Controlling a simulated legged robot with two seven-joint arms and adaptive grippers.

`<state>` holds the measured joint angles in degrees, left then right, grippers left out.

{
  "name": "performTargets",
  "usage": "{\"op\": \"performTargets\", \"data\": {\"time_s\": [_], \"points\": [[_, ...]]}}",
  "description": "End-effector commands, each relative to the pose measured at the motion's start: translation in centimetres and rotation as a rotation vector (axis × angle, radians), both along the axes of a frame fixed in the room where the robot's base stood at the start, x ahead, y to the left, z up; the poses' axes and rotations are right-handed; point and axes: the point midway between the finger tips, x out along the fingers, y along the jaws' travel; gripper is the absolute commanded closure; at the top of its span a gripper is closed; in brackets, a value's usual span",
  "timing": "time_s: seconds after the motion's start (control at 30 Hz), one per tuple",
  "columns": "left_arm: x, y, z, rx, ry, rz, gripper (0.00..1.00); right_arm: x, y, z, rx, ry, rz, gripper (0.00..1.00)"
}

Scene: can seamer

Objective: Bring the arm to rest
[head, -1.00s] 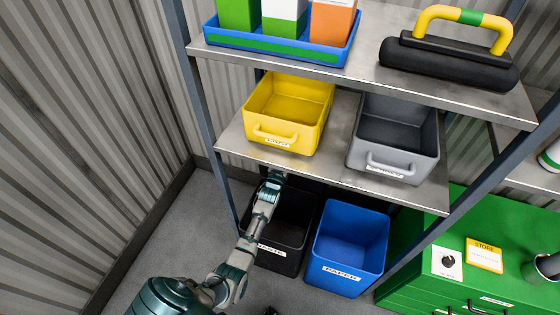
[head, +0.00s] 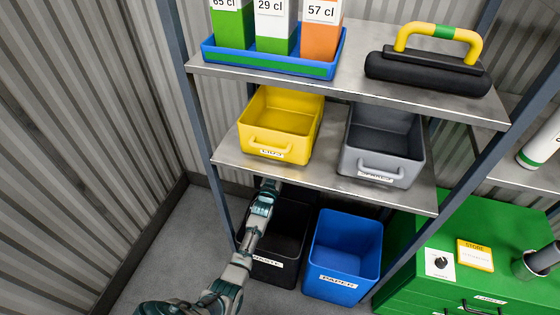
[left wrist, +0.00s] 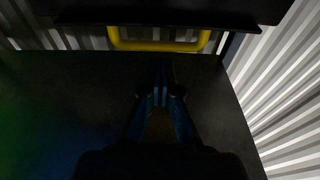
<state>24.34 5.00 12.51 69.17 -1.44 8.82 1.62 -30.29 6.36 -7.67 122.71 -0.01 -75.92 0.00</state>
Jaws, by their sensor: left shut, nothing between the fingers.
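My left arm (head: 238,262) reaches from the bottom of the head view up to the shelf unit. Its left gripper end (head: 269,185) is just below the front edge of the middle shelf and above the black bin (head: 285,228); the fingertips are hidden there. In the left wrist view, the fingers of my left gripper (left wrist: 160,88) are together with nothing between them, in front of a dark flat surface. The right gripper is not in view.
A yellow bin (head: 280,122) and a grey bin (head: 385,140) stand on the middle shelf (head: 330,183). A blue bin (head: 343,250) stands beside the black one. A green cabinet (head: 420,285) is at the right. Floor (head: 190,235) is clear left of the shelf posts.

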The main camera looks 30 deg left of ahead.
Motion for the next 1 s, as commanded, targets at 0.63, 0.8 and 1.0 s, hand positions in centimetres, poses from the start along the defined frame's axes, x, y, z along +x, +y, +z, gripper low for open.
{"op": "performTargets", "data": {"time_s": [0.63,0.8,1.0], "points": [[-8.8,-2.0,-1.5,-0.003,0.001,0.000,1.00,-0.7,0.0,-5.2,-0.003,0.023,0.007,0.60],[-8.9,-2.2,-1.5,-0.001,0.002,-0.001,1.00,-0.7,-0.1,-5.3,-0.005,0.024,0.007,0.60],[-10.5,-3.8,-6.4,-0.014,0.159,-0.038,1.00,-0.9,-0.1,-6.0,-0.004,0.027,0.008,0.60]]}}
